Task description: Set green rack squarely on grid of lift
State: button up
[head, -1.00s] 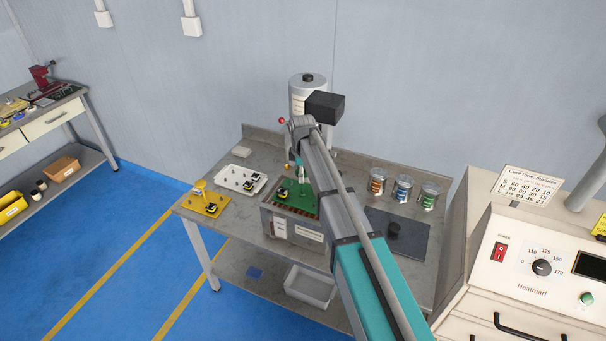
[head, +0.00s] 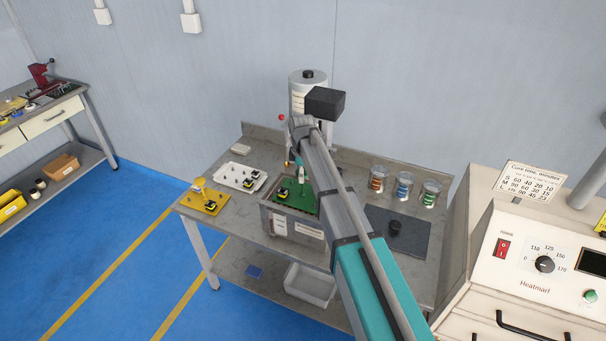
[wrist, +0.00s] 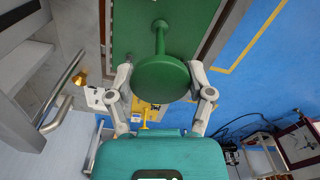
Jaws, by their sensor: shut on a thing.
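The green rack (head: 291,196) is a flat green plate with a dark-and-yellow part on it. It lies at the open top of the grey box (head: 283,223), covering most of it, and the grid is hidden beneath it. In the wrist view the rack's plate (wrist: 140,28) has a post with a round green knob (wrist: 161,80). My gripper (wrist: 161,90) has its two fingers closed on opposite sides of this knob. In the head view my arm hides the rack's right side. I cannot tell whether the rack touches the grid.
Several jars (head: 403,188) and a dark mat (head: 416,238) are at right. A white cylinder (head: 301,91) stands behind.

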jog(key=shift+f, duration=0.1)
jog(key=o, duration=1.3)
